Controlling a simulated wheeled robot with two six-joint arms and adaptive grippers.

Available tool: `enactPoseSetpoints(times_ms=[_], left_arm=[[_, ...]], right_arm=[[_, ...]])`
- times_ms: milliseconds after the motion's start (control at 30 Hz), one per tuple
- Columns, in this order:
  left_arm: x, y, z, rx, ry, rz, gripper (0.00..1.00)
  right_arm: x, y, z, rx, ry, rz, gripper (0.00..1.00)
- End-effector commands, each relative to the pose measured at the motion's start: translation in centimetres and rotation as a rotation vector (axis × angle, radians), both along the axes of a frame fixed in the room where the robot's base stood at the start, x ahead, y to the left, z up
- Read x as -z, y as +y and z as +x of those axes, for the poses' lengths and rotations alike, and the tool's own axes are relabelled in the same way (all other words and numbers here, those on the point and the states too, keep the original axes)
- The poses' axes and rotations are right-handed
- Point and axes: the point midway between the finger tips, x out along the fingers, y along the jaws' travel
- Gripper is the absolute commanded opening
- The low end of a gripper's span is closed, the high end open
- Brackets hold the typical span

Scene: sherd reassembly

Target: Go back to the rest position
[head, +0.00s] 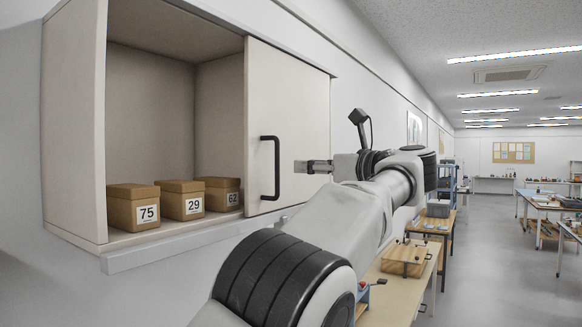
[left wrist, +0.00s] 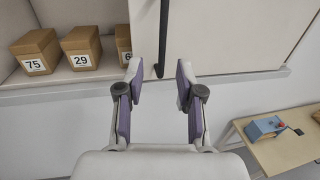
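My left gripper (head: 318,167) is in front of the wall cabinet, just right of the black handle (head: 270,168) on its sliding door (head: 300,130). In the left wrist view its two purple-padded fingers (left wrist: 160,90) stand wide apart with nothing between them. The handle (left wrist: 163,40) shows beyond the fingertips, and the gripper looks apart from it. My right gripper is in neither view.
The cabinet's left side is open, with boxes marked 75 (head: 147,213), 29 (head: 193,206) and 62 (head: 232,197) inside. A wooden table (head: 395,290) stands below right, with a blue thing (left wrist: 265,128) on it. The aisle floor (head: 490,270) is clear.

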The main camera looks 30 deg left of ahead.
Motion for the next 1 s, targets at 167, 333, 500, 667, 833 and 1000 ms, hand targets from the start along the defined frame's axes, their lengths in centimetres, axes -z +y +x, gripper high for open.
enactPoseSetpoints(times_ms=[167, 333, 500, 667, 833, 1000], left_arm=[[0.0, -1.2, -0.4, -0.001, 0.000, 0.000, 0.37], [0.0, -1.2, -0.4, -0.001, 0.000, -0.001, 0.37], [0.0, -1.2, -0.4, -0.001, 0.000, -0.001, 0.37], [2.1, -1.1, 0.5, -0.002, 0.027, -0.002, 0.37], [12.6, 1.8, 4.0, -0.039, 0.191, -0.022, 0.37], [27.8, 6.4, 5.9, -0.082, 0.530, 0.113, 0.37]], right_arm=[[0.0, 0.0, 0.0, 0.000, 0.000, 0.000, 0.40], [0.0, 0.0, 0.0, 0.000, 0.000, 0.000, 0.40], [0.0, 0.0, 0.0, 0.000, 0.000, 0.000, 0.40], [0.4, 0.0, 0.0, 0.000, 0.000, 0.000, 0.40], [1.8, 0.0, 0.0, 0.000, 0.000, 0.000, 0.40], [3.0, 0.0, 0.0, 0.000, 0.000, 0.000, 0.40]])
